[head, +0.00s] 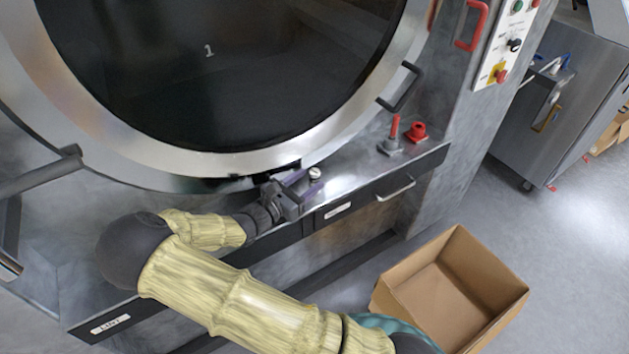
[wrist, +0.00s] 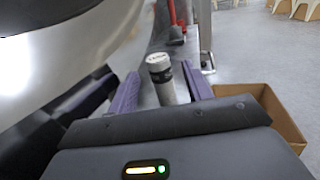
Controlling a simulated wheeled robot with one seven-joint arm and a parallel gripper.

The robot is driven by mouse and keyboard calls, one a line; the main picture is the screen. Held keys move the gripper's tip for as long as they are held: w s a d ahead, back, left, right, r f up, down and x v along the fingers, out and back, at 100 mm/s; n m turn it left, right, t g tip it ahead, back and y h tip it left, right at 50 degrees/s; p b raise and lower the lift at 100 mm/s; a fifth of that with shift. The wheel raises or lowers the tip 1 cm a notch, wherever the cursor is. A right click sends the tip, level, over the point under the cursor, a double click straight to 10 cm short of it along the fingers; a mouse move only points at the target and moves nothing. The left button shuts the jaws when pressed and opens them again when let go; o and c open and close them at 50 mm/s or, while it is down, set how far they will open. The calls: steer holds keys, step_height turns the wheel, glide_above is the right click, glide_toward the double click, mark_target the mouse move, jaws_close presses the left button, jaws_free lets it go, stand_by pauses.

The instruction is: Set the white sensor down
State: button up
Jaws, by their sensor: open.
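The white sensor is a small pale cylinder (wrist: 162,80) with a dark band and a light round top. In the wrist view it stands between the two purple fingers of my gripper (wrist: 160,93), with a gap visible on each side. In the head view its top (head: 315,172) shows at the fingertips of my gripper (head: 306,185), over the grey ledge (head: 345,168) below the round door. My gripper is open around it. The sensor's lower end is hidden by my gripper, so I cannot see its contact with the ledge.
A red-and-grey fitting (head: 391,140) and a red fitting (head: 416,132) stand farther right on the ledge. The round door (head: 215,160) with a black handle (head: 401,87) rises behind. An open, empty cardboard box (head: 402,296) sits on the floor at right.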

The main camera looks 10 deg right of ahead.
mark_target(311, 179)
steer(key=x, duration=0.3)
steer(key=shift+w+d+f, duration=0.15)
stand_by(0.3)
jaws_close()
step_height(311, 179, up, 10)
steer(key=shift+r, duration=0.1)
stand_by(0.5)
stand_by(0.4)
